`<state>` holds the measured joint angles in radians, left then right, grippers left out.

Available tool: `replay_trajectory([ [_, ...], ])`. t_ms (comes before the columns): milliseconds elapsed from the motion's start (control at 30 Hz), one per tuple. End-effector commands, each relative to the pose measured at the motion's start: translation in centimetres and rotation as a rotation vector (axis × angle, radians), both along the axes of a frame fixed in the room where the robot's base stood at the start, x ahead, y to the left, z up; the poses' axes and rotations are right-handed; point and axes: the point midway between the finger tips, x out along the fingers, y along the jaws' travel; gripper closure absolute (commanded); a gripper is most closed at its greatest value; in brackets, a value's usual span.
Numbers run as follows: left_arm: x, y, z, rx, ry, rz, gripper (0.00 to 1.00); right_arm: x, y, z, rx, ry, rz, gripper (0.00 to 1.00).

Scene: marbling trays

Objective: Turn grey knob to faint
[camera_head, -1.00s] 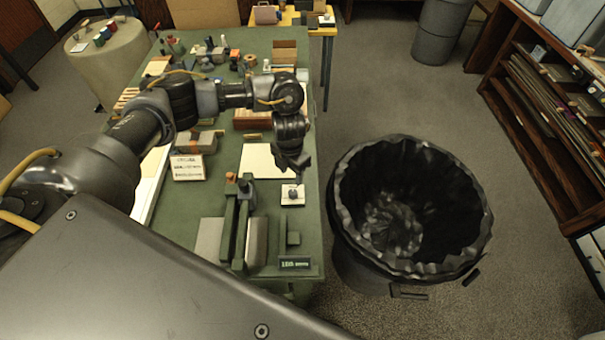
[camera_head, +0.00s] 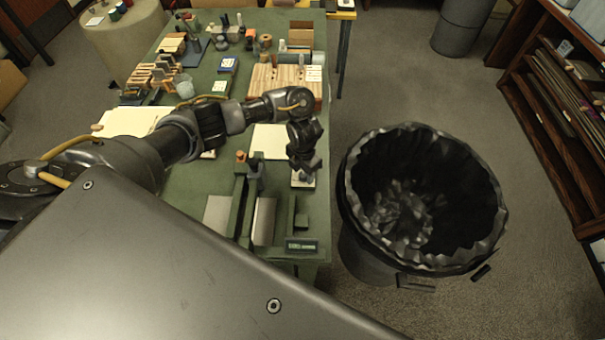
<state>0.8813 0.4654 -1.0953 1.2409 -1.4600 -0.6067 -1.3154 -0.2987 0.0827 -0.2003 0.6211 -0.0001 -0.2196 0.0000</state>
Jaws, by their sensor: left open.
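The grey knob's small white plate (camera_head: 303,182) lies near the right edge of the green table. My left gripper (camera_head: 304,170) points down directly over this plate and covers the grey knob, so the knob's setting and any marks cannot be read. The left gripper is open. I cannot tell whether its fingers stand around the knob or just above it. My right gripper is not in view.
A green slotted fixture (camera_head: 241,208) stands left of the plate, with a small dark label block (camera_head: 301,245) in front. A cream sheet (camera_head: 270,141) lies behind. A large black lined bin (camera_head: 350,215) stands right of the table (camera_head: 318,225).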

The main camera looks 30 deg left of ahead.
Motion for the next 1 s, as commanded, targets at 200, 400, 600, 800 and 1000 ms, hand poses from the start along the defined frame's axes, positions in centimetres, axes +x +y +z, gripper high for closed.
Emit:
replay_trajectory([
  [200, -0.03, 0.02, -0.50, 0.000, 0.001, 0.000, 0.52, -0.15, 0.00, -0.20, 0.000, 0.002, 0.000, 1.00],
  [400, -0.02, 0.02, -0.47, 0.000, 0.001, 0.000, 0.58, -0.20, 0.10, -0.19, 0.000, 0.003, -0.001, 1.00],
  [600, -0.04, 0.04, -0.46, 0.000, 0.001, 0.000, 0.84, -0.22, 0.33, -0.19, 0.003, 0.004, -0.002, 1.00],
  [800, -0.03, 0.21, -0.45, 0.001, 0.001, 0.002, 0.96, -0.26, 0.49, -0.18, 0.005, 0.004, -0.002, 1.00],
  [1000, -0.08, 0.13, -0.40, 0.002, 0.002, 0.042, 0.96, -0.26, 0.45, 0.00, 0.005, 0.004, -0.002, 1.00],
])
